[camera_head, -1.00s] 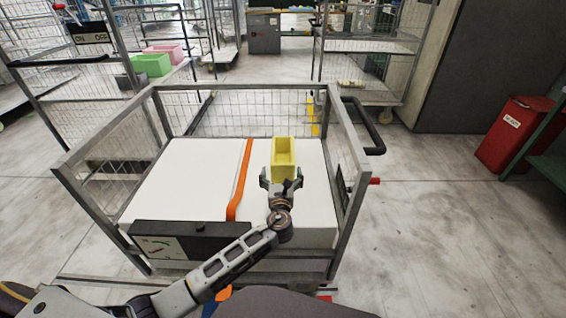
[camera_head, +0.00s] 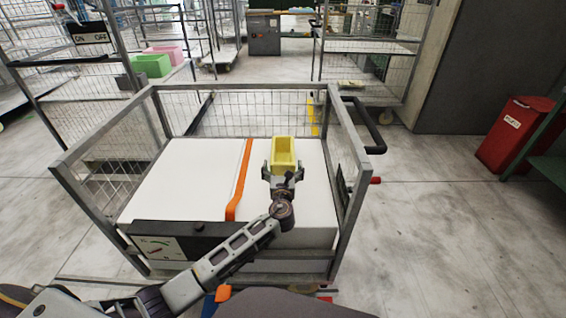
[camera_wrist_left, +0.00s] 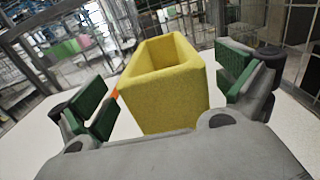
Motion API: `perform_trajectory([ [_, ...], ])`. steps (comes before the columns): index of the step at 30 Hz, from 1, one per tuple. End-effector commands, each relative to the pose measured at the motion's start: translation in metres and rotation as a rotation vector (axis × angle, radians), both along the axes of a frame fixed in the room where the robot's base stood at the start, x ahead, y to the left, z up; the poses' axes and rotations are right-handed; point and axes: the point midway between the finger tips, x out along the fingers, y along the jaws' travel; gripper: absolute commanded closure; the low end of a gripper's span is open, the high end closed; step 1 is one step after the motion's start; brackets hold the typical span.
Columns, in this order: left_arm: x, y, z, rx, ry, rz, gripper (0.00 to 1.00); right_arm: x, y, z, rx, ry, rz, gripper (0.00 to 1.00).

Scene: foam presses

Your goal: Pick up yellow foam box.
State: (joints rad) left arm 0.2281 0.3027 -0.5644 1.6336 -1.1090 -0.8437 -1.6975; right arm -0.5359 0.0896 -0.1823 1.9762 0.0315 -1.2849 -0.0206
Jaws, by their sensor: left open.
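The yellow foam box (camera_head: 283,151) is an open-topped, hollow block. It stands on the white surface (camera_head: 311,190) inside a wire-sided cage cart. My left gripper (camera_head: 283,170) is open at the near end of the box, with its fingers at the two sides of that end. In the left wrist view the box (camera_wrist_left: 166,85) lies ahead between the green-padded fingers of the left gripper (camera_wrist_left: 165,95). A gap shows on each side between pads and box. My right gripper is not in view.
Grey cage rails (camera_head: 345,150) surround the white surface on the sides. An orange strap (camera_head: 240,180) crosses it left of the box. A black panel with a gauge (camera_head: 160,247) is at the front left. A red bin (camera_head: 514,135) stands on the floor at right.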

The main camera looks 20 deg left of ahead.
Motion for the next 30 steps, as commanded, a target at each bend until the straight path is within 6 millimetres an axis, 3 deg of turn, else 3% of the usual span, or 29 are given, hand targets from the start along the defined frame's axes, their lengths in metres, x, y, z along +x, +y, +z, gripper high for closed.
perform_trajectory([
  [7,0.019,0.005,0.0,0.001,-0.001,0.0,0.0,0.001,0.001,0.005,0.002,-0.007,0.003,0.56],
  [23,0.021,0.006,0.0,0.0,0.0,0.0,0.0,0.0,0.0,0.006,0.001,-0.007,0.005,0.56],
  [30,0.021,0.006,0.0,0.0,0.0,0.0,0.3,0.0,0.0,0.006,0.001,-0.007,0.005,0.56],
])
